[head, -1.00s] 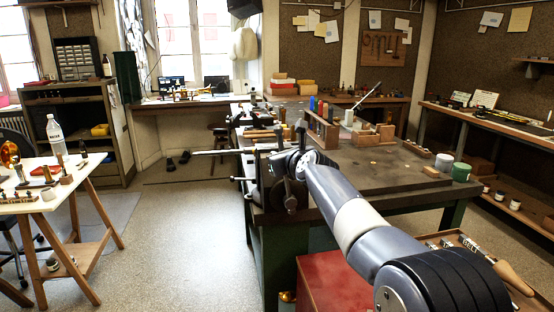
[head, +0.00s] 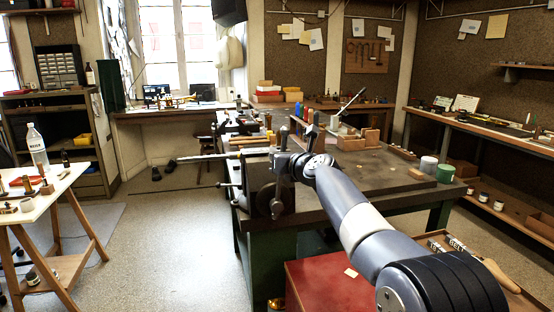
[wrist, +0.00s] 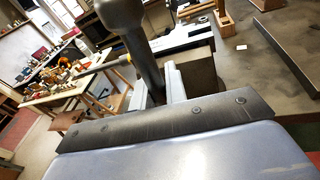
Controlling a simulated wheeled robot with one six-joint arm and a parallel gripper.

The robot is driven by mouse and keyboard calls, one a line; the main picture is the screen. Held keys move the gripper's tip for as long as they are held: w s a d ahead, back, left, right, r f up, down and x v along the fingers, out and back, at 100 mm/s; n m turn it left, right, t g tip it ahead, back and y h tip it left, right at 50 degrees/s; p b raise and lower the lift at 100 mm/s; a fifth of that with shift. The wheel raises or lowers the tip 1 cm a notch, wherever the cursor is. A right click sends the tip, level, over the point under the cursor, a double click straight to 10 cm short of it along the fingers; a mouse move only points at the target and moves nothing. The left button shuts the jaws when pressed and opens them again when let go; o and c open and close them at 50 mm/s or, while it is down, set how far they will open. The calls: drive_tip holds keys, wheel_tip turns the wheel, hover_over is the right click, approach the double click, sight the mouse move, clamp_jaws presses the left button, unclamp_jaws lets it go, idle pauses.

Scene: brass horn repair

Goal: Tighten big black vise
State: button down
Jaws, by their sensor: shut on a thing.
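The big black vise (head: 262,190) is mounted on the near left corner of the dark workbench (head: 375,185). My arm reaches from the lower right to its top, and my gripper (head: 287,157) is beside the vise. In the wrist view, my gripper (wrist: 157,86) has its pale fingers close around a dark grey bar with a rounded end (wrist: 146,62). The bar looks like the vise's handle. The bar's lower end is hidden behind the gripper body. The vise jaws are partly hidden, so their gap cannot be told.
A red cabinet (head: 335,285) stands close in front of the workbench, under my arm. A white trestle table (head: 45,195) with small parts and a bottle (head: 37,148) is at left. The floor (head: 165,240) between them is clear. Wooden blocks and tools stand on the bench.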

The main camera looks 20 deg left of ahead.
drive_tip(key=shift+f, duration=0.4)
drive_tip(key=c, duration=1.6)
unclamp_jaws()
drive_tip(key=shift+d+r, duration=0.15)
drive_tip(key=shift+c, duration=0.2)
drive_tip(key=shift+o, duration=1)
drive_tip(key=shift+r, duration=0.15)
drive_tip(key=shift+s, duration=0.1)
drive_tip(key=b+v, duration=0.2)
drive_tip(key=v, duration=0.8)
drive_tip(key=shift+s+d, duration=0.2)
drive_tip(key=shift+d, duration=0.05)
drive_tip(key=shift+r, duration=0.1)
